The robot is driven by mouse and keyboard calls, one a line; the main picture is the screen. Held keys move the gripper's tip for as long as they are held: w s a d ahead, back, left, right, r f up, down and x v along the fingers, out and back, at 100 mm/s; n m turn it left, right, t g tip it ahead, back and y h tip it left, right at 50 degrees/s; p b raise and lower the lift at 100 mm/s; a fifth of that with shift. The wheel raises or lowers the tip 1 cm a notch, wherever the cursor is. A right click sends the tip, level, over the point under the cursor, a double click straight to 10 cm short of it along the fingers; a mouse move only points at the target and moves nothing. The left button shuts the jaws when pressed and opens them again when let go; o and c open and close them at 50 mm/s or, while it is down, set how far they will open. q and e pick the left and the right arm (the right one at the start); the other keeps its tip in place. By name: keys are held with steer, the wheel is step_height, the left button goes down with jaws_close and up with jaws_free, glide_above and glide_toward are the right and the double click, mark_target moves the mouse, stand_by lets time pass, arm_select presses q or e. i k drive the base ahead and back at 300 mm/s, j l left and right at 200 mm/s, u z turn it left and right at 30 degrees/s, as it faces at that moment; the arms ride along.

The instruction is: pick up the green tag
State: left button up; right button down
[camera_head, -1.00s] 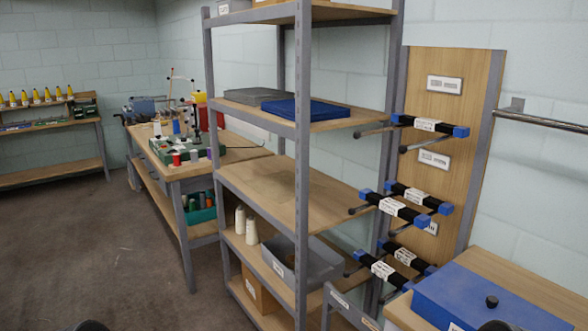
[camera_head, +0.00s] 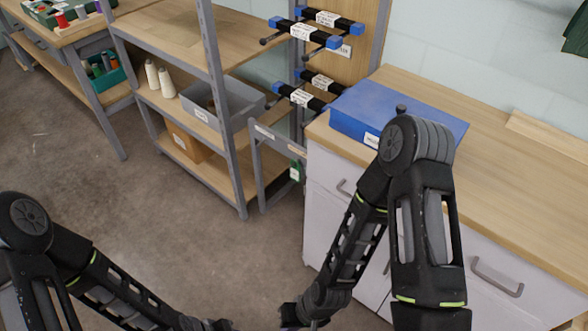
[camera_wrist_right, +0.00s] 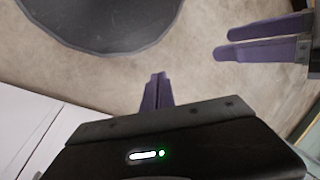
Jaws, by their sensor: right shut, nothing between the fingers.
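A small green piece with a white mark, which looks like the green tag (camera_head: 295,172), shows at the right end of the grey rail frame (camera_head: 265,165), beside the white cabinet. It is too small to tell how it is held. My right gripper (camera_wrist_right: 157,76) is shut and empty in the right wrist view, over the floor. My left gripper (camera_wrist_right: 224,43) shows at the right of that view, its two fingers empty; whether they are parted is unclear. In the head view both arms reach down to the bottom edge, well below the green piece, and their fingers are not clear.
A white cabinet (camera_head: 340,215) with a wooden top stands at the right, with a blue case (camera_head: 400,108) on it. A shelf rack (camera_head: 170,45) with a grey bin (camera_head: 225,102) and cones stands behind. The floor (camera_head: 150,210) at left is clear.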

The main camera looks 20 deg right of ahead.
mark_target(295, 172)
steer(key=i+j+z, duration=0.15)
steer(key=z, duration=0.25)
steer(key=i+j+z, duration=0.15)
steer(key=z, duration=0.25)
steer(key=i+j, duration=0.15)
steer(key=j, duration=0.25)
steer(key=i+j+z, duration=0.1)
steer(key=j, duration=0.35)
steer(key=i+j, duration=0.2)
steer(key=j, duration=0.2)
steer(key=i+j+z, duration=0.15)
steer(key=j, duration=0.3)
steer(key=i+j, duration=0.1)
steer(key=j, duration=0.35)
steer(key=i+j+z, duration=0.1)
steer(key=j, duration=0.3)
steer(key=i+j, duration=0.1)
steer(key=j, duration=0.35)
